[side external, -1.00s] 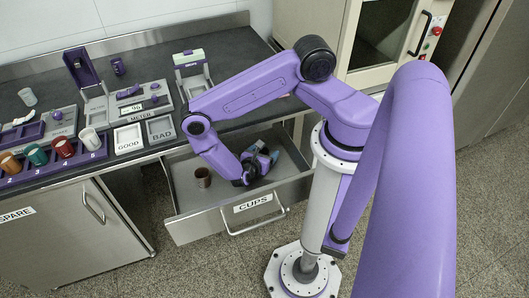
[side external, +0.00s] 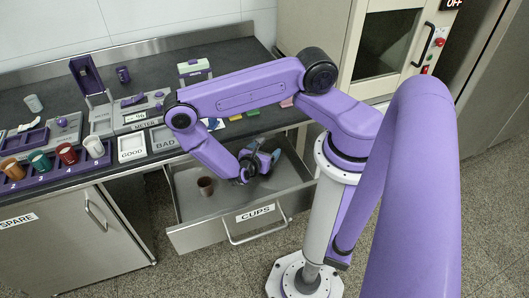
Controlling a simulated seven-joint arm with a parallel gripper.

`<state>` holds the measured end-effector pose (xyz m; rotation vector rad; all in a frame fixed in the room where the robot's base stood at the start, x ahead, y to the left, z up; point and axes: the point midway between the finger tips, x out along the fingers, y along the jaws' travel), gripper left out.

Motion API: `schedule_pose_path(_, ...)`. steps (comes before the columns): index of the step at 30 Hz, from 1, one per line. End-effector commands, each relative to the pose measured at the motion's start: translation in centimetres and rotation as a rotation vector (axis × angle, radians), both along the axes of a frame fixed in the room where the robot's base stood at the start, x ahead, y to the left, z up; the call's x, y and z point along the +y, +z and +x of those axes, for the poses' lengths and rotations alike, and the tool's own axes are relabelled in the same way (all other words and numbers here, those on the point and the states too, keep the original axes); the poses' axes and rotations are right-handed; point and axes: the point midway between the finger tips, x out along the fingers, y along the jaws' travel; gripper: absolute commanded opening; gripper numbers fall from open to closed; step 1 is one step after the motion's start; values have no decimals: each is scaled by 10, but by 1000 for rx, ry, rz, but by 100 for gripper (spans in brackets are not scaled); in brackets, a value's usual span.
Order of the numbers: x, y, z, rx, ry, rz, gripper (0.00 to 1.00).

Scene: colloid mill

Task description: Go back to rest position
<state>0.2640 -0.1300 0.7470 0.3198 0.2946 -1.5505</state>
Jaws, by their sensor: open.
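My gripper (side external: 248,172) is over the open drawer labelled CUPS (side external: 252,222), in its middle part. It is small in this view, with its fingers partly hidden by its own dark body, and I see nothing held in it. A brown cup (side external: 205,186) stands upright in the drawer to the left of my gripper, apart from it. A blue-and-grey item (side external: 268,160) shows just to the right of my gripper; I cannot tell whether it is part of the gripper or lies in the drawer.
On the dark counter (side external: 235,58) are a rack (side external: 50,172) with several coloured cups, a meter (side external: 135,115), a GOOD tray (side external: 131,147) and a BAD tray (side external: 164,139). A tall cabinet (side external: 380,50) stands at the back right. The drawer's raised walls surround my gripper.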

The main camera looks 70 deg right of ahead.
Motion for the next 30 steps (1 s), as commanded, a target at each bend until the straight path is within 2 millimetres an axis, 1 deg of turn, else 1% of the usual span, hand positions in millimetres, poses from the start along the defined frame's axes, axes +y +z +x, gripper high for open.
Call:
schedule_pose_path(5,2,0,1,11,10,6,78)
schedule_pose_path(8,11,3,6,54,50,27,78)
schedule_pose_path(11,27,13,15,96,98,63,78)
schedule_pose_path(17,57,45,32,13,66,123,78)
schedule_pose_path(21,78,73,39,-62,26,177,78)
schedule_pose_path(25,98,103,41,-131,-16,243,78)
schedule_pose_path(30,121,142,36,-208,-76,343,78)
